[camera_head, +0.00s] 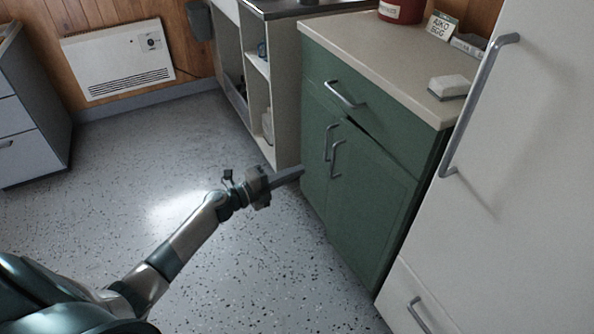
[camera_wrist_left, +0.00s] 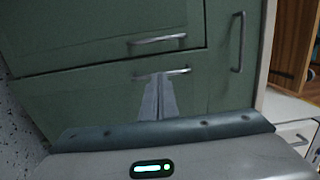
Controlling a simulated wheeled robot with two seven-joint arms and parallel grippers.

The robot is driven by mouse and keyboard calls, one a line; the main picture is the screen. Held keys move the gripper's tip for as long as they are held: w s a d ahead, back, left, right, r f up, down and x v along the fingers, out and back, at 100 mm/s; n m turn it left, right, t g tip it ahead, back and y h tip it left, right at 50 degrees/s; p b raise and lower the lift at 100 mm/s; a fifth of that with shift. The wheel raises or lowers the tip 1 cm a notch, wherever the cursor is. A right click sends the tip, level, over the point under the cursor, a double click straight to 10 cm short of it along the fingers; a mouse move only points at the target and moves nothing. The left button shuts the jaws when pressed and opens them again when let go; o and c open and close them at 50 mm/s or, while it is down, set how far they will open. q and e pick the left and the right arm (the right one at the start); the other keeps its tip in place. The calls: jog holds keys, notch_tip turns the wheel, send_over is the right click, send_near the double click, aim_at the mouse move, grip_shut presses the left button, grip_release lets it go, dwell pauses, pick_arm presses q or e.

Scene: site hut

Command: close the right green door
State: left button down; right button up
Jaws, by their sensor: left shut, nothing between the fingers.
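The right green door (camera_head: 372,205) is the lower right front of the green cabinet, with a silver bar handle (camera_head: 336,158). A thin dark gap shows along its top edge, so it stands slightly ajar. The left green door (camera_head: 314,150) beside it looks closed. My left gripper (camera_head: 301,170) is shut and empty, its fingers pointing at the cabinet. In the left wrist view, turned sideways, the fingers (camera_wrist_left: 158,76) overlap the right green door (camera_wrist_left: 85,100) by its handle (camera_wrist_left: 175,72). I cannot tell whether they touch it. My right gripper is out of view.
A green drawer (camera_head: 372,108) sits above the doors under a beige worktop (camera_head: 390,62). A tall white cabinet (camera_head: 510,170) stands close on the right. Open shelves (camera_head: 258,95) are behind left. The speckled floor (camera_head: 130,160) is clear on the left.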

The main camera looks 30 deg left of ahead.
pick_arm(q)
jog(key=b, duration=0.1)
send_near(338, 153)
jog(key=x, duration=0.5)
jog(key=shift+f, duration=0.15)
jog(key=shift+w+d, duration=0.35)
jog(key=shift+w, duration=0.3)
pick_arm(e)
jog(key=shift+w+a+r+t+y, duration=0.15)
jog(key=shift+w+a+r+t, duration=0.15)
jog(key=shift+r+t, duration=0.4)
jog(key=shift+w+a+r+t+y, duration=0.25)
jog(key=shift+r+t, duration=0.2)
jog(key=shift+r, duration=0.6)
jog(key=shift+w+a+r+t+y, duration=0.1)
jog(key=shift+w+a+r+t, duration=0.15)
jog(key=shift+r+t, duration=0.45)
pick_arm(q)
jog(key=shift+b, duration=0.35)
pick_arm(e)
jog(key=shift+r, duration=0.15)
